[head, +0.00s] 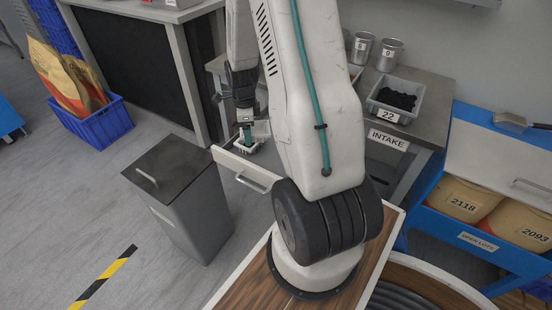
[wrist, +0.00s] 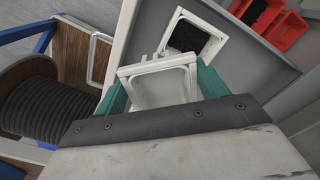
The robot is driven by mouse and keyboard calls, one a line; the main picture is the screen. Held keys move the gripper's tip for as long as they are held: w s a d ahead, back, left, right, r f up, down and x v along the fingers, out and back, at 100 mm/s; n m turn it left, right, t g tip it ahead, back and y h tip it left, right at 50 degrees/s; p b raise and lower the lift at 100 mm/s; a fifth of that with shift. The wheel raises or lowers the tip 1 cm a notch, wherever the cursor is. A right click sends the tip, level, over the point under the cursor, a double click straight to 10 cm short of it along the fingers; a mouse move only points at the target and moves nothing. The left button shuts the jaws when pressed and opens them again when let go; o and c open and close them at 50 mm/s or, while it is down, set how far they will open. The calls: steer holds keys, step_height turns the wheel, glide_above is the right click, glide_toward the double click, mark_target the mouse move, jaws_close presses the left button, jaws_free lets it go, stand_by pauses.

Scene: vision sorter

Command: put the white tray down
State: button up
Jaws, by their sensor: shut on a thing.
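The white tray (wrist: 163,88) is small and square-rimmed. My gripper (wrist: 162,90) is shut on it, with a teal finger on each side. In the head view my gripper (head: 247,132) points down over an open drawer (head: 241,167) under the intake table, and the held tray is partly hidden there. A second white tray (wrist: 211,48) with dark contents lies in the drawer, just beyond the held one. I cannot tell whether the held tray touches the drawer floor or the other tray.
The drawer has a pale front and grey walls (wrist: 251,43). A grey bin (head: 190,215) stands in front of it to the left. The intake table (head: 432,108) carries metal cups (head: 388,55) and a grey tub (head: 374,105). Red boxes (wrist: 287,32) show beyond the drawer.

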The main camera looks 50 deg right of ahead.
mark_target(268, 127)
steer(key=s+d+m, duration=0.2)
steer(key=m, duration=0.1)
steer(key=s+d+m, duration=0.2)
steer(key=s+m, duration=0.1)
steer(key=m, duration=0.1)
steer(key=shift+d+r, duration=0.15)
steer(key=shift+d, duration=0.2)
steer(key=shift+s+d+f+m, duration=0.1)
steer(key=shift+s+f+m, duration=0.1)
steer(key=shift+s+m, duration=0.1)
step_height(268, 127, down, 10)
steer(key=shift+r, duration=0.25)
steer(key=shift+f, duration=0.15)
steer(key=o, duration=1.1)
steer(key=shift+c, duration=0.2)
